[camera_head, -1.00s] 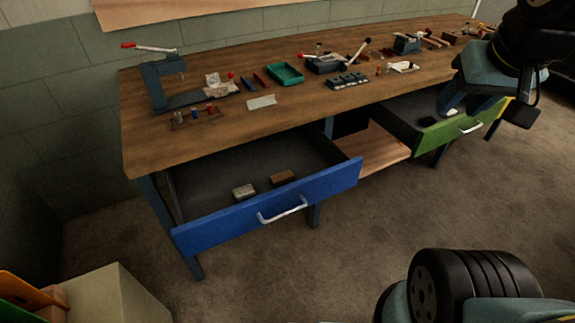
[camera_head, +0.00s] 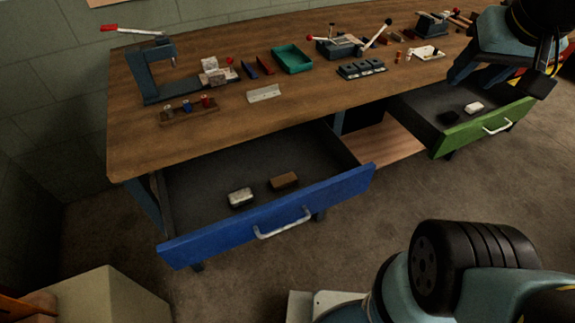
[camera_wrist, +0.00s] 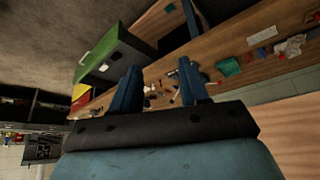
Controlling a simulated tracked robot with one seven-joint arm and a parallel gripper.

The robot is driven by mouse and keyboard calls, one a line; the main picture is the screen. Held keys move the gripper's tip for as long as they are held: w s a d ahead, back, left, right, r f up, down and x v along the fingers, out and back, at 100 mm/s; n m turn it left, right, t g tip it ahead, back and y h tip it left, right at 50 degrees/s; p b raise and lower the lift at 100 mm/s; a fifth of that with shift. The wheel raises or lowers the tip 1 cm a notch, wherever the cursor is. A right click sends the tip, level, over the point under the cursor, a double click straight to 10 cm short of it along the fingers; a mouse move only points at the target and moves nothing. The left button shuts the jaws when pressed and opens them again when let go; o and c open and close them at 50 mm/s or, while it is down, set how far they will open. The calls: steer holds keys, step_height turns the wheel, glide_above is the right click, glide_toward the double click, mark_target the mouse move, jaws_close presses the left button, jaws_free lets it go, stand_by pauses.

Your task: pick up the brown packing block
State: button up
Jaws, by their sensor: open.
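The brown packing block (camera_head: 284,181) lies in the open blue drawer (camera_head: 268,222) in the head view, toward the drawer's front. A pale grey-white block (camera_head: 240,197) lies to its left, a small gap apart. My gripper (camera_wrist: 160,88) shows in the wrist view with its two blue fingers spread and nothing between them. In the head view my arm's end is at the upper right, above the green drawer and well away from the brown block. The brown block cannot be made out in the wrist view.
The workbench (camera_head: 215,130) carries a press (camera_head: 150,65), a green tray (camera_head: 292,59), a vise and small parts. An open green drawer (camera_head: 484,130) at the right holds a black and a white item. A pale box (camera_head: 95,300) stands at lower left.

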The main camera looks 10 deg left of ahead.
steer(key=o, duration=0.3)
steer(key=shift+w+a+f, duration=0.15)
steer(key=shift+w+a, duration=0.15)
steer(key=shift+w, duration=0.1)
steer(key=o, duration=0.6)
steer(key=w+a+f+n+g, duration=0.1)
steer(key=w+a+f, duration=0.3)
steer(key=w+a, duration=0.1)
steer(key=shift+w+n+y, duration=0.3)
steer(key=shift+w, duration=0.25)
steer(key=shift+o, duration=0.5)
steer(key=w+a+f+n+g, duration=0.1)
steer(key=w+a+f+g, duration=0.1)
steer(key=w+a+f, duration=0.2)
steer(key=a+f, duration=0.2)
steer(key=a, duration=0.1)
steer(key=shift+w+a, duration=0.2)
steer(key=shift+w, duration=0.1)
steer(key=n+g, duration=0.3)
steer(key=n, duration=0.1)
glide_above(284, 179)
step_height(284, 179, down, 21)
steer(key=f, duration=0.8)
steer(key=shift+s+d+f, duration=0.1)
steer(key=shift+s+d, duration=0.05)
steer(key=shift+d, duration=0.15)
steer(key=shift+a+f, duration=0.2)
steer(key=shift+f, duration=1.1)
steer(key=shift+a+f, duration=0.15)
steer(key=shift+f, duration=1.1)
